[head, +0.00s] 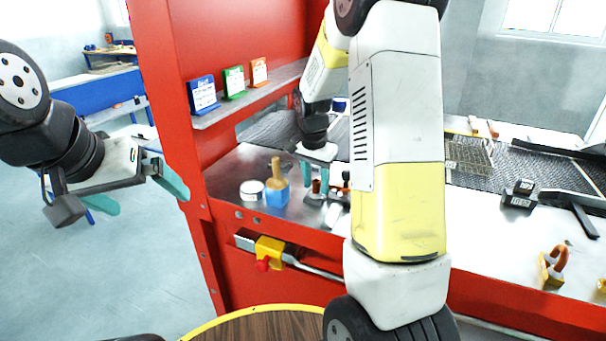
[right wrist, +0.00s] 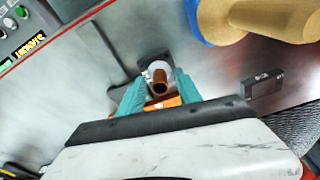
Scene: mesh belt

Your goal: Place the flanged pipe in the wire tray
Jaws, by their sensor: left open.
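The flanged pipe (head: 316,187) is a short brown tube standing on a pale flange on the metal worktop. In the right wrist view the pipe (right wrist: 160,84) is seen from above, its open end up. My right gripper (head: 317,183) points down over it with its teal fingers on either side. In the right wrist view the right gripper (right wrist: 160,90) looks open, with gaps beside the pipe. My left gripper (head: 140,195) is open and empty, left of the bench.
A wooden-handled brush with a blue base (head: 277,190) and a small round tin (head: 252,190) stand left of the pipe. Black blocks (head: 518,195) and a yellow clamp with an orange handle (head: 553,268) lie at the right. A red post (head: 165,100) borders the bench.

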